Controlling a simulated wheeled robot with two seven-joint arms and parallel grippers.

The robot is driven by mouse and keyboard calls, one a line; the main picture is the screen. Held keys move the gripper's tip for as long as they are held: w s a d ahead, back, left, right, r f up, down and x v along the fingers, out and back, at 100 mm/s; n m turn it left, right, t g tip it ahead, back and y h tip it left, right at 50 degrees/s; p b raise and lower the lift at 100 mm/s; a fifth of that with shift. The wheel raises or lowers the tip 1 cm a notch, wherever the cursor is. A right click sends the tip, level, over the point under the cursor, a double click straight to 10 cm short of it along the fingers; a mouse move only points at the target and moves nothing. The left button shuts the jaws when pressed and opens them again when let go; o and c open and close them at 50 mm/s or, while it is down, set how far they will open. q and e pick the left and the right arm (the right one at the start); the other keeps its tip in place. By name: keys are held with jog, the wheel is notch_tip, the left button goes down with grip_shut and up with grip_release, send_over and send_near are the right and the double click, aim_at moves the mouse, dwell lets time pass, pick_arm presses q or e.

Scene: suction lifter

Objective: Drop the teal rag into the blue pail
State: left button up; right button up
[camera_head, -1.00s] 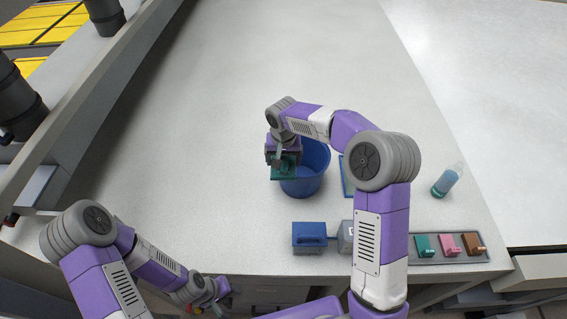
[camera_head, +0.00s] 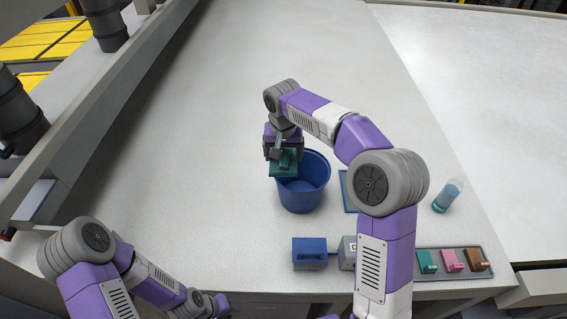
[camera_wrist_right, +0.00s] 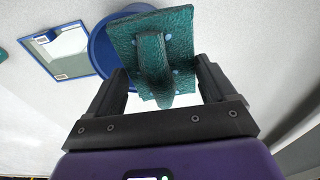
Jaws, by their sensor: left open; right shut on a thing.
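The teal rag (camera_head: 284,169) is a flat piece with a raised fold. My right gripper (camera_head: 284,158) is shut on that fold, and the rag hangs between its fingers. The blue pail (camera_head: 318,190) stands upright on the table. The rag overlaps the pail's upper left rim in the head view; its height above the rim is hard to tell. In the right wrist view the rag (camera_wrist_right: 180,40) covers part of the pail (camera_wrist_right: 100,50). My left gripper (camera_head: 219,304) is low at the bottom edge, partly cut off, open and away from the pail.
A blue-framed panel (camera_head: 348,192) lies right of the pail, partly behind my right arm. A blue block (camera_head: 309,253) and a grey box (camera_head: 347,253) are in front. A tray (camera_head: 455,272) holds teal, pink and brown pieces. The table's far area is clear.

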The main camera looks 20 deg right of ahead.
jog(key=shift+r, duration=0.4)
jog(key=shift+d, duration=0.1)
jog(key=w+d+f+p, duration=0.4)
jog(key=d+f, duration=0.1)
jog(key=d, duration=0.4)
notch_tip(320, 180, down, 6)
jog(key=b, duration=0.4)
jog(key=shift+r, duration=0.1)
jog(key=o, duration=1)
jog(key=shift+c, duration=0.2)
notch_tip(320, 180, up, 8)
jog(key=shift+s+a+f, duration=0.15)
jog(key=shift+s+f, duration=0.1)
jog(key=shift+s, duration=0.2)
